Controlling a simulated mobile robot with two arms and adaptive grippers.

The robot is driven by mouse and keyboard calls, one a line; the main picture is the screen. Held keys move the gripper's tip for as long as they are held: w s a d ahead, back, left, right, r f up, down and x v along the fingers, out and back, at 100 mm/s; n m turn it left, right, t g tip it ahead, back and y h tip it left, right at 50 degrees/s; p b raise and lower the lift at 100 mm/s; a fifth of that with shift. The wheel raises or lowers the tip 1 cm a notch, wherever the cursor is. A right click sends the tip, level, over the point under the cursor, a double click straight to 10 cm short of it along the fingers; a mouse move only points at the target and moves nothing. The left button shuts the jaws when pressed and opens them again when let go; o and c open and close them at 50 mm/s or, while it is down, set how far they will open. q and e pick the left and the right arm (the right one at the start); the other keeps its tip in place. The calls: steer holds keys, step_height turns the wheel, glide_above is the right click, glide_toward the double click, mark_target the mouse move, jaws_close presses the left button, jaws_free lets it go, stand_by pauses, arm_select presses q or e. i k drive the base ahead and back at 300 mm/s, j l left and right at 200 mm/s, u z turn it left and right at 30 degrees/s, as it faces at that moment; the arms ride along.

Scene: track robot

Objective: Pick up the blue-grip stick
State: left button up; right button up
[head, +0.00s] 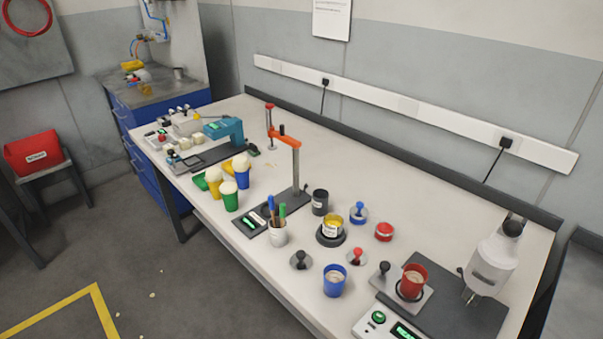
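A white cup (279,238) stands near the front edge of the bench, right of the dark base plate of a stand. Several sticks or pens stand upright in it. One has a blue upper end (271,203), and beside it is one with a green end (282,211). Their lower parts are hidden inside the cup. Neither of my grippers is in view.
A stand with an orange arm (296,168) rises behind the cup. A black jar (320,202), a yellow tin (332,227), a blue cup (334,281) and a red cup (412,281) stand to the right. The bench's back strip is mostly clear.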

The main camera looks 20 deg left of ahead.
mark_target(270, 198)
steer(key=i+j+u, duration=0.15)
steer(key=u, duration=0.2)
steer(key=i+j+u, duration=0.15)
steer(key=j+u, duration=0.2)
